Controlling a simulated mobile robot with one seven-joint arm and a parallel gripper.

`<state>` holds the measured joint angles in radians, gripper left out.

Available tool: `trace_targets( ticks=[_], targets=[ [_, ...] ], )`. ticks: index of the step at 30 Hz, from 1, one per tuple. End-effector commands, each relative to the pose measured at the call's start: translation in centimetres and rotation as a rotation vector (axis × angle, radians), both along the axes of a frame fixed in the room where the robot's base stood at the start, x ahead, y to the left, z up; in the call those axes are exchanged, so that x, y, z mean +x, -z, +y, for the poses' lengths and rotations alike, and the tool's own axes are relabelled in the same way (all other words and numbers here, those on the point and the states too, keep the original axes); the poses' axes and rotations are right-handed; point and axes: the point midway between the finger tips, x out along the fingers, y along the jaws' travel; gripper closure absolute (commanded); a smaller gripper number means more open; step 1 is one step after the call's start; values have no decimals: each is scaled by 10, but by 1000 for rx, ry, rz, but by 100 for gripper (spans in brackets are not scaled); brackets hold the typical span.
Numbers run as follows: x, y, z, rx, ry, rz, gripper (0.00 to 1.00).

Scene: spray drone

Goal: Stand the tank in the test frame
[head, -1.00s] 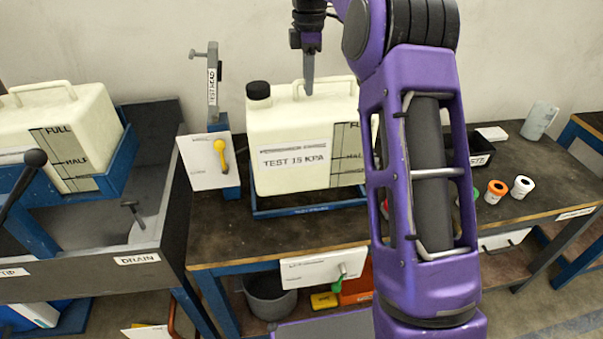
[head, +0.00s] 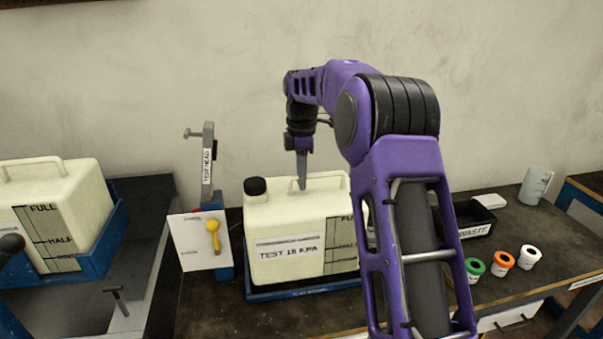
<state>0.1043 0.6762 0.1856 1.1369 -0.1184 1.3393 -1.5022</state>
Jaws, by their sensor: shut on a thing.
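A cream tank (head: 285,225) with a black cap and the words "TEST 15 KPA" stands upright at the middle of the bench. Its base is at the low blue test frame (head: 300,291), whose front edge shows below it; I cannot tell whether it is fully seated. My gripper (head: 302,184) points down and is shut on the tank's top handle. My arm hides the tank's right end. The test head (head: 208,155) stands upright behind and left of the tank, apart from it.
A white panel with a yellow lever (head: 213,236) stands just left of the tank. A second cream tank (head: 60,210) sits in a blue cradle at far left. Green, orange and white caps (head: 503,261) and a black waste tray (head: 473,218) are at right.

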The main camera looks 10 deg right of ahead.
Motion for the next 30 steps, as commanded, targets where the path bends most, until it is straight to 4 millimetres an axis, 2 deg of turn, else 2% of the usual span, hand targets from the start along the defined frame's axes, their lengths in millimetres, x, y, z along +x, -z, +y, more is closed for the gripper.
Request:
trace_targets(
  ticks=[7, 17, 18, 22, 23, 30],
  targets=[
    [0, 28, 0, 0, 0, -1, 100],
    [0, 30, 0, 0, 0, -3, 100],
    [-1, 34, 0, 0, 0, 3, 79],
    [-1, 34, 0, 0, 0, 3, 56],
    [-1, 34, 0, 0, 0, 3, 53],
    [-1, 33, 0, 0, 0, 2, 53]
  ],
)
